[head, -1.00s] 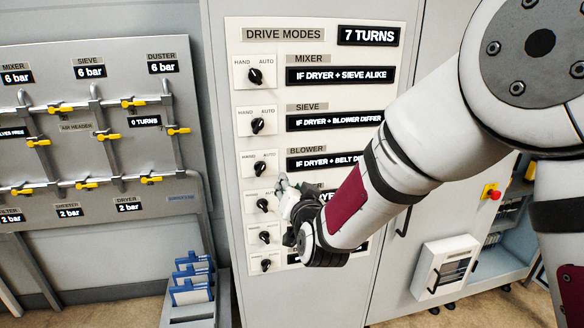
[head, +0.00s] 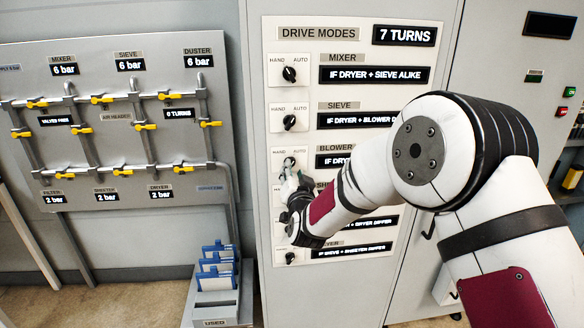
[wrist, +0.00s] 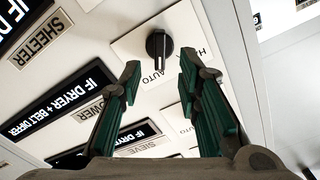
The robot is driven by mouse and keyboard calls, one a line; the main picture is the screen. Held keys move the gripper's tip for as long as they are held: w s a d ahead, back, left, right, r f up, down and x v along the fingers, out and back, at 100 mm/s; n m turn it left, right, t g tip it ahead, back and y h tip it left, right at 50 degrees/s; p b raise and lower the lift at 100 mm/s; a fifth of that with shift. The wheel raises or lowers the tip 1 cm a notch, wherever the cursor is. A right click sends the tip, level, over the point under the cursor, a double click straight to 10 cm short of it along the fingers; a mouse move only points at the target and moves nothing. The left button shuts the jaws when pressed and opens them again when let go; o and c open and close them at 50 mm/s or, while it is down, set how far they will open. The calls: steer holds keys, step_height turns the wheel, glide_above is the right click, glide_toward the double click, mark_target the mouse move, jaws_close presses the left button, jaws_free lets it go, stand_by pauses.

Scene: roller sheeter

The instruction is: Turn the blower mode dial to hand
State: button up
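The blower mode dial (head: 289,162) is a black knob on a white plate marked HAND and AUTO, third down in the dial column. In the wrist view the dial (wrist: 158,45) lies beyond the fingertips, roughly centred between them. Its ridge and pale mark point toward the word AUTO; HAND is partly cut off by the right finger. My gripper (wrist: 158,82) is open, its two green-and-grey fingers apart with nothing between them. In the head view my gripper (head: 290,182) is just below the blower dial, close to the panel. It does not appear to touch the dial.
The mixer dial (head: 289,74) and sieve dial (head: 290,123) are above; the lowest dial (head: 290,257) shows below my gripper. A pipe board with yellow valves (head: 145,126) stands left. A rack with blue-framed pieces (head: 217,312) stands on the floor below it.

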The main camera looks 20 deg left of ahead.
steer(key=shift+x, duration=2)
jaws_close()
